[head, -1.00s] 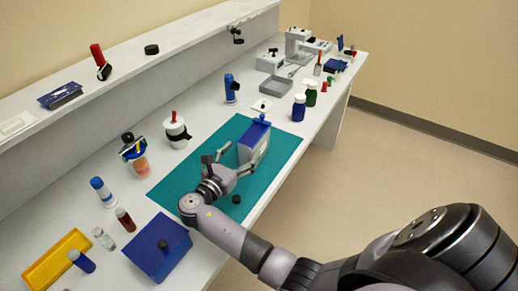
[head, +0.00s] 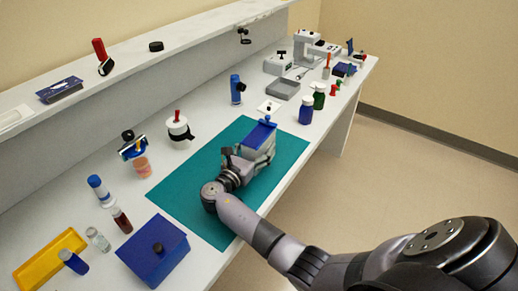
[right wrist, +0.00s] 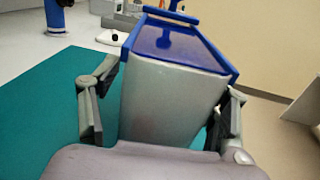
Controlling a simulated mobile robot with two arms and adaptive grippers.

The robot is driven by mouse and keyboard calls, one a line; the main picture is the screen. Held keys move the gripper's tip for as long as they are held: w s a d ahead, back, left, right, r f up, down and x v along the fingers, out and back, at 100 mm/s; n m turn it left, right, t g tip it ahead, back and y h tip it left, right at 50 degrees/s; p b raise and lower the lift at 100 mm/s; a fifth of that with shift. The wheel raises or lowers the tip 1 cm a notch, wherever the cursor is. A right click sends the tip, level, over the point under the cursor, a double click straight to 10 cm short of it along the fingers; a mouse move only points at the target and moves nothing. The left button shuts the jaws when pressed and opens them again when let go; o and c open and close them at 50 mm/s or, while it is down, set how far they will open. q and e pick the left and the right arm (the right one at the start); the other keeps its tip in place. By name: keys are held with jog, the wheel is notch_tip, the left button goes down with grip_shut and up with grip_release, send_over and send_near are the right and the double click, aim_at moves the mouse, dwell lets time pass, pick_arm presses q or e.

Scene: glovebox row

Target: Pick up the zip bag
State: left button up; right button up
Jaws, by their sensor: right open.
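The likely zip bag is an upright, box-like pouch (head: 259,137) with a pale grey body, blue rim and blue bar on top. It stands at the far part of the teal mat (head: 177,193). In the right wrist view the pouch (right wrist: 168,100) is large and central, leaning a little in the picture. My right gripper (right wrist: 160,112) is open, with one finger on each side of its body; I cannot tell whether either finger touches it. In the head view the right gripper (head: 250,158) partly covers the pouch's near side. My left gripper is not in view.
Blue (head: 306,111) and green (head: 319,97) bottles stand beyond the mat. A blue cylinder (head: 237,89) stands behind. The bench's front edge is close on the right.

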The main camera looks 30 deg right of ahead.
jog(key=shift+w+d, duration=0.25)
jog(key=shift+d, duration=0.3)
jog(key=shift+c, duration=0.6)
jog(key=c, duration=1.2)
